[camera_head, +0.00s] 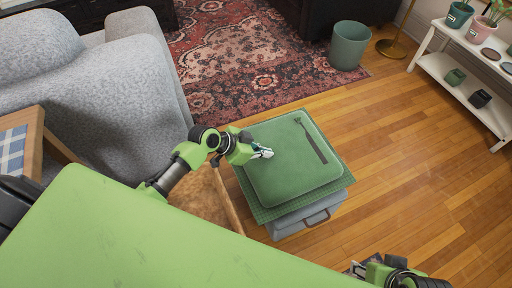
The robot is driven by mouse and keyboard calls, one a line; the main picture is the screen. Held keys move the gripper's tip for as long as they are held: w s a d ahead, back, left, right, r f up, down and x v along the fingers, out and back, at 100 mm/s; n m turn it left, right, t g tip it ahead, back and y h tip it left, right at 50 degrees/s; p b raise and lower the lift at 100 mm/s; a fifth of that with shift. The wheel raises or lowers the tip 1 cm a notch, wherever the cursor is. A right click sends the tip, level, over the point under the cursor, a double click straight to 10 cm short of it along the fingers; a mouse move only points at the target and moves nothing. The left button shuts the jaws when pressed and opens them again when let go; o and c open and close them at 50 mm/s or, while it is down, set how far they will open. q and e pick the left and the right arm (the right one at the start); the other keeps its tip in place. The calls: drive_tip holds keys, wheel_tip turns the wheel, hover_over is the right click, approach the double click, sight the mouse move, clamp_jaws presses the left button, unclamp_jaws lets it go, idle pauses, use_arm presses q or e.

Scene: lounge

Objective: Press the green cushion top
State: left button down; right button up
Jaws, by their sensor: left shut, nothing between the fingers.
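The green cushion (288,160) lies flat on a green checked cloth (341,183) on top of a grey box-like stool (303,218) in the middle of the view. A dark strip shows on the cushion's right part. My left gripper (268,153) is shut and empty, over the cushion's left edge area. Whether its fingertips touch the cushion cannot be told. Part of my right arm (385,272) shows at the bottom edge; its fingers cannot be made out clearly.
A grey sofa (95,85) stands at the left, near my left arm. A green bin (348,45) and a white shelf (455,77) with pots stand at the upper right. The wooden floor (405,165) right of the stool is clear.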

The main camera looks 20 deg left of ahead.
use_arm(q)
drive_tip(key=v, duration=0.6)
drive_tip(key=shift+w+d+r, duration=0.1)
drive_tip(key=shift+r, duration=0.15)
idle(0.4)
